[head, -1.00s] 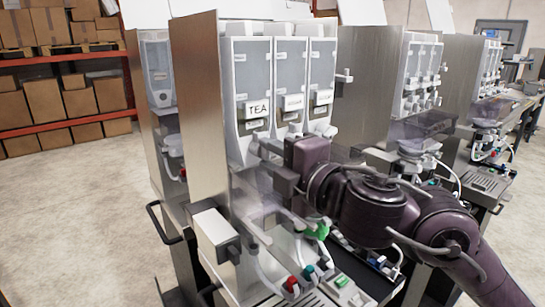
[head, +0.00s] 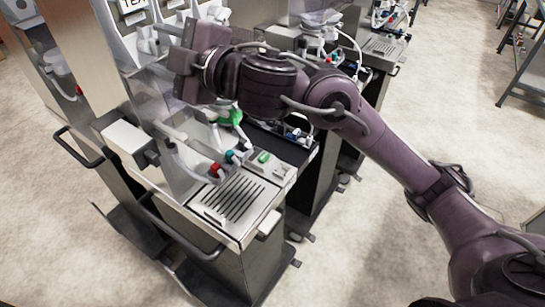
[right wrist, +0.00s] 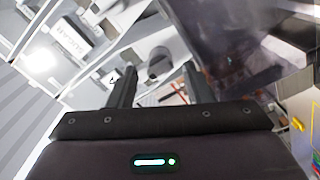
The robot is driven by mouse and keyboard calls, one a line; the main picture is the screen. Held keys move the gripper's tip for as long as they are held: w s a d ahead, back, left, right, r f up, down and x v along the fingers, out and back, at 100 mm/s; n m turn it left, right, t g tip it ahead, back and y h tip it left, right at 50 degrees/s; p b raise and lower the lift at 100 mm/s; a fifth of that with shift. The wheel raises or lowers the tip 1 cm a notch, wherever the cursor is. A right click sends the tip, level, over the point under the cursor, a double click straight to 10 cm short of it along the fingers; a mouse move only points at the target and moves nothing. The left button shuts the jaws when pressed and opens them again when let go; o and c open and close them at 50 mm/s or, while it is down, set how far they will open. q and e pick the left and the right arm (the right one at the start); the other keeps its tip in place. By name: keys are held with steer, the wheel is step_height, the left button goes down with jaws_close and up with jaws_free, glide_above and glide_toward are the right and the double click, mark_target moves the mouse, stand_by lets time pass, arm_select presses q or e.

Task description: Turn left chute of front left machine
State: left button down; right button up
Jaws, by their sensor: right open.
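The front left machine shows in the head view, with its canisters cut off at the top edge and the TEA label (head: 131,6) at upper left. A white chute (head: 147,42) sits below that label. My right gripper (head: 168,46) is up against the machine's front, close to the chutes, and its arm hides part of them. In the right wrist view my right gripper (right wrist: 158,82) is open, with a grey rounded part (right wrist: 160,64) of the machine beyond and between its fingers. I cannot tell whether they touch. My left gripper is out of view.
Below stand a drip tray (head: 235,198), red and teal knobs, a green part (head: 232,116) and a clear panel. A white box (head: 130,142) juts out on the left. Another machine (head: 375,48) stands behind to the right.

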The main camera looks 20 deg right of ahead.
steer(key=m+p, duration=0.1)
steer(key=m, duration=0.1)
steer(key=m+p, duration=0.1)
steer(key=m, duration=0.2)
steer(key=shift+a+r+m, duration=0.2)
steer(key=shift+m, duration=0.1)
steer(key=m+p, duration=0.1)
steer(key=m, duration=0.2)
steer(key=shift+d, duration=0.1)
steer(key=m+p, duration=0.1)
steer(key=m, duration=0.3)
steer(key=shift+w+d, duration=0.1)
steer(key=m, duration=0.5)
steer(key=shift+d+p, duration=0.1)
steer(key=shift+p, duration=0.25)
steer(key=b+v, duration=0.2)
steer(key=v, duration=0.6)
steer(key=d+f+g+h, duration=0.2)
steer(key=d+f+h, duration=0.2)
steer(key=f, duration=1)
steer(key=s+d+f+m+g+h, duration=0.1)
steer(key=d+f+h, duration=0.4)
steer(key=f, duration=0.9)
steer(key=shift+d+g, duration=0.65)
steer(key=shift+g, duration=0.25)
